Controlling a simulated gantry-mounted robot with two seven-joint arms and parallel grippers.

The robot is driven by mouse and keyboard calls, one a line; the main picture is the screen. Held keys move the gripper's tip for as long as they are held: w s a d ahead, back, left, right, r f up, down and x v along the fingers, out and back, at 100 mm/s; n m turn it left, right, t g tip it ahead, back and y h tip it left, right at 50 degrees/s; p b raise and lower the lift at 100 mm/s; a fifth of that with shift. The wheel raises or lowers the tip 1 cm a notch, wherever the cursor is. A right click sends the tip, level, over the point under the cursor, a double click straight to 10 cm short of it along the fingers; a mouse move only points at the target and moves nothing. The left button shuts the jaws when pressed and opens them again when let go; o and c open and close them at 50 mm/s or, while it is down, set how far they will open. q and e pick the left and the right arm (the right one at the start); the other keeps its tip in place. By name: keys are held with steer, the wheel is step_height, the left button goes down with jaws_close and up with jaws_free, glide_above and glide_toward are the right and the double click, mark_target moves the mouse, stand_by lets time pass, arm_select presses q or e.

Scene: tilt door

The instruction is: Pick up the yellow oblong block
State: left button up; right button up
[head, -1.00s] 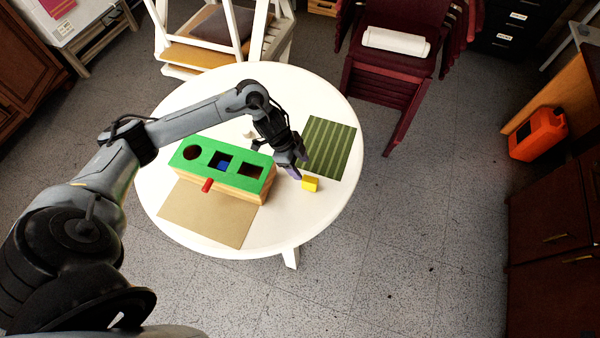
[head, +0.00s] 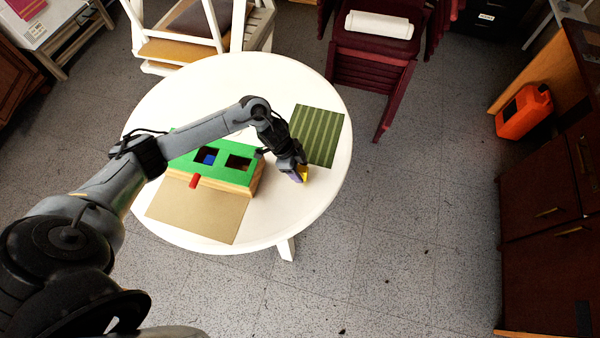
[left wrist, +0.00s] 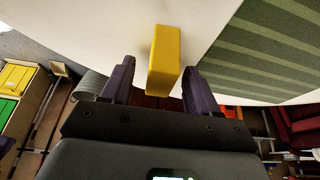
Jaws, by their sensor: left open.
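The yellow oblong block (head: 304,173) is on the white round table, right of the green-topped shape box. My left gripper (head: 301,177) is at the block and partly hides it in the head view. In the left wrist view the yellow block (left wrist: 164,60) lies ahead, its near end between the two purple fingertips of my open left gripper (left wrist: 158,78). A gap shows on each side of the block. My right gripper is not in view.
The box with a green top (head: 215,160) has square holes and a red peg (head: 194,181) at its front. A green striped mat (head: 318,135) lies behind the block, and a tan mat (head: 190,212) lies in front of the box. The white table (head: 285,215) is clear at front right.

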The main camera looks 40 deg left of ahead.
arm_select(q)
steer(key=shift+d+f, duration=0.1)
steer(key=shift+f, duration=0.15)
steer(key=c, duration=1.1)
steer(key=shift+o, duration=0.2)
